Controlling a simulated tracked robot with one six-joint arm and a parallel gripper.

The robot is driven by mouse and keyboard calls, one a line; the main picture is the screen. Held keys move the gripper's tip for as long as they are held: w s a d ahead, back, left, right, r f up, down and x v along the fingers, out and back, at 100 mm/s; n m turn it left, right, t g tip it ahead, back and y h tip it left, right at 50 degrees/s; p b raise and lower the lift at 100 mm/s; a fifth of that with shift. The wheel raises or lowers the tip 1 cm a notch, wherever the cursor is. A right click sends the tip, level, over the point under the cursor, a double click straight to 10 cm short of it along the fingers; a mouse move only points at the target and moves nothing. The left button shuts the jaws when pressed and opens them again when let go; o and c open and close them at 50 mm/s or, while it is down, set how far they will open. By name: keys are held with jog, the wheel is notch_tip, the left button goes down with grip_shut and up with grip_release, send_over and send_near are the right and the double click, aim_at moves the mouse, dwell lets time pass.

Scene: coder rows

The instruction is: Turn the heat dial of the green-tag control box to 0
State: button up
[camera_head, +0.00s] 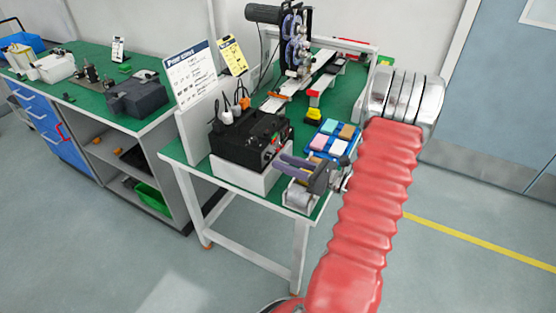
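A black control box (250,138) sits on a white stand (240,176) near the front of the green-topped table. Small knobs and a red mark show on its right-hand face, but they are too small to read. I cannot make out a green tag or the dial's setting. My gripper (279,164) is just right of the box, its two purple-grey fingers pointing left toward that face. The fingers look parallel with a narrow gap between them. I see nothing held, and cannot tell whether the tips touch the box.
A blue tray (333,128) with coloured blocks lies behind my gripper. White and yellow signs stand at the left. Another green bench (90,85) is at far left. Floor in front is clear.

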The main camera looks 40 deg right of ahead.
aim_at(272, 158)
jog(key=shift+x, duration=1.55)
jog(key=shift+c, duration=0.3)
jog(key=shift+d, duration=0.1)
grip_shut()
